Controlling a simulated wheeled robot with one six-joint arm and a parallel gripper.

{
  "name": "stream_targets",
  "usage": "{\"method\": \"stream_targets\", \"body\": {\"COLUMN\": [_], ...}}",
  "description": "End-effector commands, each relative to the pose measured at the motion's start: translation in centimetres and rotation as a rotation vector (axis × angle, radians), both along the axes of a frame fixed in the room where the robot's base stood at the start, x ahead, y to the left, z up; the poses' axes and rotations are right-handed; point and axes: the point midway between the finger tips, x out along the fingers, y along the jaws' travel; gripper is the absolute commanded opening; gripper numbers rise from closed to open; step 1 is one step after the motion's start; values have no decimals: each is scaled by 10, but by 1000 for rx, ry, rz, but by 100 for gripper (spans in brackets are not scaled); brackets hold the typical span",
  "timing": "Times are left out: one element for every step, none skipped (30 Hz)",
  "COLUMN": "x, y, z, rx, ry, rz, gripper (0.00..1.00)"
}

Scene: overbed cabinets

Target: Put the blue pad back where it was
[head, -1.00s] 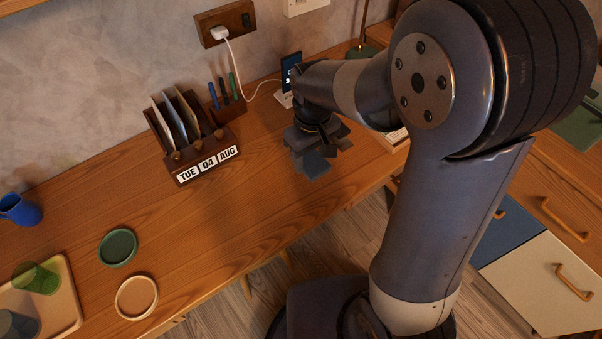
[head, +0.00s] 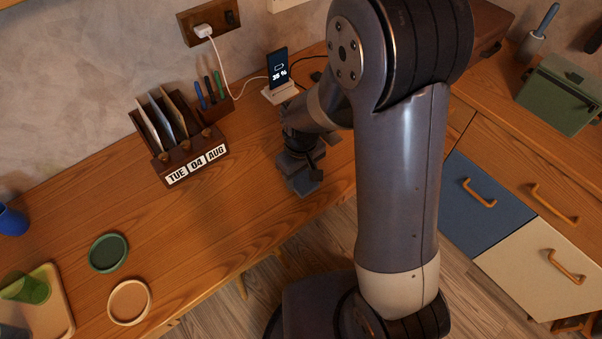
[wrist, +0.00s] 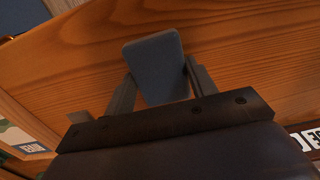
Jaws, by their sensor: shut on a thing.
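The blue pad (wrist: 155,65) is a flat grey-blue piece with rounded corners. In the wrist view it stands out between the two fingers of my gripper (wrist: 160,88), which is shut on it. In the head view my gripper (head: 300,172) points down over the desk near its front edge, with the pad (head: 307,185) at its lower end. The wooden desk top (wrist: 235,55) lies beyond the pad; I cannot tell whether the pad touches it.
A wooden organizer with a date calendar (head: 197,165) stands left of my gripper. A phone (head: 278,66) on a stand is behind it. A green coaster (head: 108,252), a beige ring (head: 129,302) and a tray (head: 62,310) lie at left. Drawers (head: 485,205) are at right.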

Motion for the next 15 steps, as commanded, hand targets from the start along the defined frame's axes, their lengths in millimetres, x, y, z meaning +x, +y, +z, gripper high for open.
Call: {"method": "stream_targets", "body": {"x": [0, 0, 0, 0, 0, 0, 0, 0, 0, 0, 0, 0, 0, 0, 0], "y": [0, 0, 0, 0, 0, 0, 0, 0, 0, 0, 0, 0, 0, 0, 0], "z": [-3, -4, -3, -3, -3, -3, -3, -3, -2, -2, -2, -2, -2, -2, -2], "rx": [0, 0, 0, 0, 0, 0, 0, 0, 0, 0, 0, 0, 0, 0, 0], "ry": [0, 0, 0, 0, 0, 0, 0, 0, 0, 0, 0, 0, 0, 0, 0], "rz": [0, 0, 0, 0, 0, 0, 0, 0, 0, 0, 0, 0, 0, 0, 0], "gripper": [29, 29, 55, 58, 60, 63, 66, 68, 72, 74, 75, 75, 75, 75, 75]}}
